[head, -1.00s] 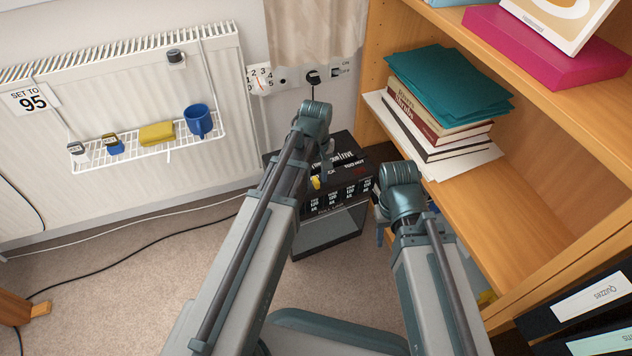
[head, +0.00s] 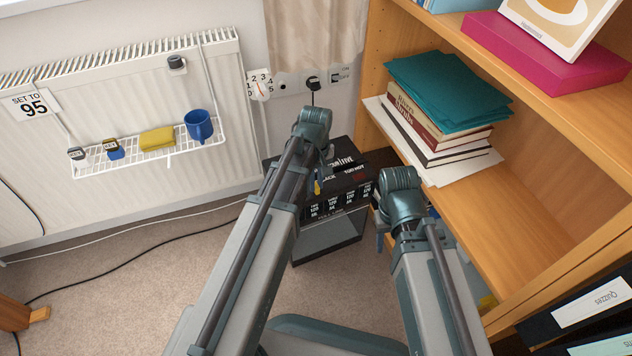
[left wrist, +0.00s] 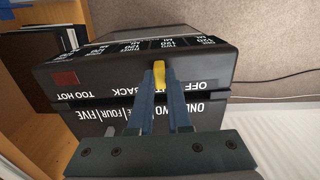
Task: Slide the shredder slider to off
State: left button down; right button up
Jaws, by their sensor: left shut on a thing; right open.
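The black shredder (head: 345,182) stands on the carpet beside the bookcase, partly hidden by my left arm. Its small yellow slider (left wrist: 159,72) shows on the top near the edge, and as a small yellow spot in the head view (head: 318,187). My left gripper (left wrist: 163,82) is shut on the slider. The fingers hide part of the lettering, so I cannot tell the slider's exact setting. My right gripper (head: 381,238) is open, right of the shredder, mostly hidden by its own arm.
The wooden bookcase (head: 530,220) with stacked books (head: 440,110) stands close on the right. The radiator (head: 110,100) with a wire rack (head: 170,150) is at the left. Cables (head: 150,252) cross the carpet. A wall socket (head: 314,83) is behind the shredder.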

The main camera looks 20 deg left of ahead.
pick_arm(q)
jog(key=shift+a, duration=0.1)
dwell(0.8)
jog(key=s+a, duration=0.1)
jog(key=a, duration=0.1)
jog(key=s+a, duration=0.2)
jog(key=shift+s+a, duration=0.1)
jog(key=shift+s, duration=0.15)
jog(key=c, duration=0.8)
grip_release()
jog(key=shift+c, duration=0.2)
notch_tip(320, 180, up, 14)
jog(key=p, duration=1.4)
